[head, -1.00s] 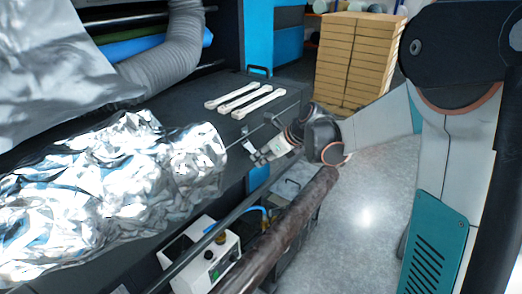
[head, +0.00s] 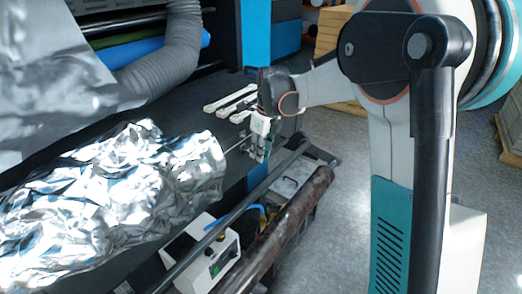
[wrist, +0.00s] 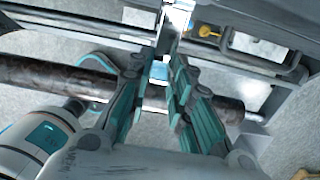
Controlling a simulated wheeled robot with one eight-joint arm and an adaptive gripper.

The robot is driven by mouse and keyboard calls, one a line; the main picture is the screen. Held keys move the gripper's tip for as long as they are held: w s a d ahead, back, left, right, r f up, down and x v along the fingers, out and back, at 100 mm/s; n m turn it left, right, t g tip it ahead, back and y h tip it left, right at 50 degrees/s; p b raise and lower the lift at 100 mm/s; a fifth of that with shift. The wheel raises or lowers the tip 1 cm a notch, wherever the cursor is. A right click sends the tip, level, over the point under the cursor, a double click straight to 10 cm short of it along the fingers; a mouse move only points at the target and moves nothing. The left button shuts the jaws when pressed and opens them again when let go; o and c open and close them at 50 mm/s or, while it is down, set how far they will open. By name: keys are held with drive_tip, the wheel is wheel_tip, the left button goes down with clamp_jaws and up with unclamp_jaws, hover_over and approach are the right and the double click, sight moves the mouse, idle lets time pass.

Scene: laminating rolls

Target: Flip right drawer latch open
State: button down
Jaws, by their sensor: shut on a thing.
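My gripper (head: 260,155) points down at the front edge of the black machine table, just right of the foil roll. In the wrist view my gripper (wrist: 168,68) has its teal-padded fingers close together at the tips, around a narrow grey metal piece (wrist: 166,38). That piece looks like the drawer latch; its exact shape and angle are hard to tell. In the head view the fingers hide it. A small yellow part (wrist: 207,30) shows on the frame just right of it.
The crumpled foil roll (head: 110,195) lies on the black table (head: 215,85). White wrenches (head: 230,98) lie behind my gripper. A dark brown roll (head: 285,225) and a metal rail (head: 215,235) run along the front. A white control box (head: 215,262) stands below. Free floor (head: 340,200) lies right.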

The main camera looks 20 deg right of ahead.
idle(0.3)
drive_tip(key=c, duration=1.4)
unclamp_jaws()
drive_tip(key=shift+c, duration=0.2)
drive_tip(key=shift+r, duration=0.1)
wheel_tip(320, 180, up, 12)
drive_tip(key=s+d, duration=0.1)
drive_tip(key=shift+s, duration=0.25)
drive_tip(key=shift+f, duration=0.2)
drive_tip(key=s+a+f+n+t+b, duration=0.1)
drive_tip(key=s+f+n+b, duration=0.3)
drive_tip(key=s+n, duration=0.5)
drive_tip(key=s+a+f+n+t+b, duration=0.1)
drive_tip(key=s+f+n+t+b, duration=0.2)
drive_tip(key=s+f+n, duration=0.5)
drive_tip(key=s+a+f+n+t+h+b, duration=0.1)
drive_tip(key=s+f+n+b, duration=0.5)
drive_tip(key=s+n, duration=0.5)
drive_tip(key=shift+s+f+n+t, duration=0.3)
drive_tip(key=shift+s+n+t, duration=0.1)
drive_tip(key=shift+s, duration=0.35)
